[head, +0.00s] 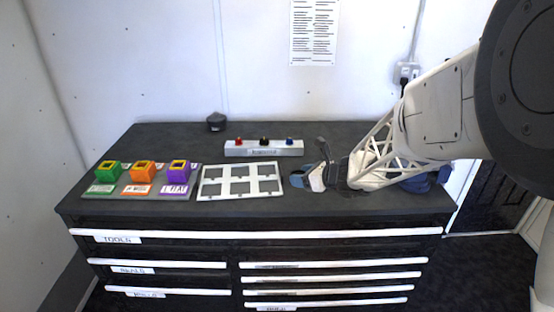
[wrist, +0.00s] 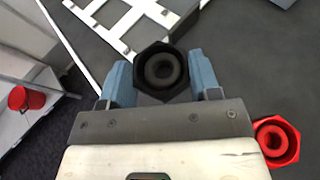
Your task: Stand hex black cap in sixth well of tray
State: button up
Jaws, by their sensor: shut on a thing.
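The hex black cap (wrist: 160,72) sits between the two blue fingers of my gripper (wrist: 161,80) in the wrist view, its round hollow facing the camera. My gripper is shut on it. In the head view my gripper (head: 312,174) is low over the bench, just right of the tray, and I cannot make out the cap there. The white tray (head: 227,196) has two rows of square wells, which look dark and empty. Part of the tray (wrist: 133,18) shows beyond the fingers in the wrist view, apart from the cap.
A red hex cap (wrist: 277,141) lies right of my gripper. A grey rack (head: 263,151) with red, black and blue knobs stands behind.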

send_over(292, 168)
jog(key=s, duration=0.1)
jog(key=shift+d+f, duration=0.1)
jog(key=shift+f, duration=0.55)
jog(key=shift+w, duration=0.3)
jog(key=shift+w+f, duration=0.1)
jog(key=shift+f, duration=1.7)
jog(key=shift+f, duration=0.15)
jog(key=o, duration=0.7)
jog(key=shift+d+r, duration=0.1)
jog(key=shift+r, duration=0.1)
jog(key=v, duration=1.1)
jog(key=shift+s+d+r, duration=0.15)
jog(key=shift+s+d, duration=0.05)
jog(key=shift+s, duration=0.1)
